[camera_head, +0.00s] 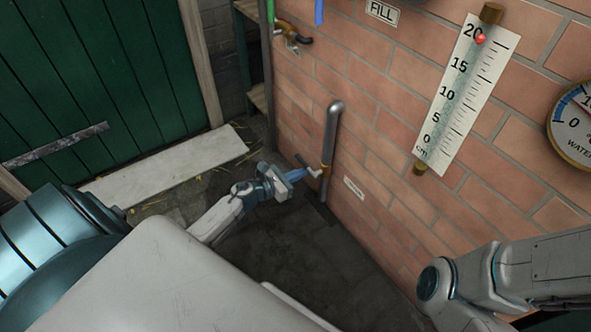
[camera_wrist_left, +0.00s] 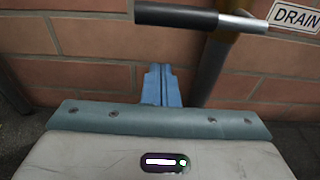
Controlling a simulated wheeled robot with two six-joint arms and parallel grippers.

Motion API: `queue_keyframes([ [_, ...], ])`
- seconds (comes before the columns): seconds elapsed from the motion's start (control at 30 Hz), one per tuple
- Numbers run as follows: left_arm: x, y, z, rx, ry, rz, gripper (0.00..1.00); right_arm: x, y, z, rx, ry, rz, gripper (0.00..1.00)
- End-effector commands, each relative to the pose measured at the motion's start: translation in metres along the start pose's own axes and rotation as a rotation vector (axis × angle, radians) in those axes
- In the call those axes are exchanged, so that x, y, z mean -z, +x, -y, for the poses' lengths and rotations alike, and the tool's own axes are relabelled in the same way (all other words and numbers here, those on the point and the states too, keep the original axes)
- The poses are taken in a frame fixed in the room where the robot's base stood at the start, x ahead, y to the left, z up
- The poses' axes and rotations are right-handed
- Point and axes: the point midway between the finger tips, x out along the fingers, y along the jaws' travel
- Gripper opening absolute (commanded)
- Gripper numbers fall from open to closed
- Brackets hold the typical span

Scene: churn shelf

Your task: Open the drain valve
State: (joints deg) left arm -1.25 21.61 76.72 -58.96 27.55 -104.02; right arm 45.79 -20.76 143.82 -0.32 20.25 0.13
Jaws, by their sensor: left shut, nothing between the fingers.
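The drain valve is on a dark vertical pipe low on the brick wall, with a brassy body (camera_head: 325,169). Its lever (camera_head: 314,172), dark with a silver end, lies crosswise at the top of the left wrist view (camera_wrist_left: 200,18). A white DRAIN label (camera_head: 354,187) is beside it on the wall and also shows in the left wrist view (camera_wrist_left: 295,15). My left gripper (camera_head: 297,174) is just left of the valve. Its blue fingers (camera_wrist_left: 161,86) are together and empty, apart from the lever in the wrist view. My right gripper is out of view; only its arm shows.
A grey bent pipe (camera_head: 334,125) rises above the valve. A level gauge (camera_head: 466,92) with a red marker and a round dial (camera_head: 574,123) are on the wall. A FILL label (camera_head: 382,12) and brass tap (camera_head: 294,33) are higher up. A pale board (camera_head: 165,165) lies by the green door (camera_head: 100,75).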

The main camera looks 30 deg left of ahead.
Motion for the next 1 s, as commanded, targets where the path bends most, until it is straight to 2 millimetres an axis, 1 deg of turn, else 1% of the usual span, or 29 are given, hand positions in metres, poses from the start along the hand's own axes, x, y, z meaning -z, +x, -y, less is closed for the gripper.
queue_keyframes([
  [0.03,-0.011,-0.004,-0.001,0.001,0.005,0.0,0.0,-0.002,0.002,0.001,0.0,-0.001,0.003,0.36],
  [0.13,-0.024,-0.01,0.0,0.001,0.004,0.0,0.0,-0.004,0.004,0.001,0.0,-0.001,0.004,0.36],
  [0.3,-0.035,-0.014,0.0,0.0,0.001,-0.001,0.0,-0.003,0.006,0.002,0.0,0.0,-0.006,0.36],
  [0.77,-0.037,-0.015,-0.001,-0.001,0.004,-0.001,0.0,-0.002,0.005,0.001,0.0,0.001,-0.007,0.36],
  [1.0,-0.039,-0.019,-0.01,-0.007,0.052,-0.001,0.0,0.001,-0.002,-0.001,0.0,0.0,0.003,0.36],
])
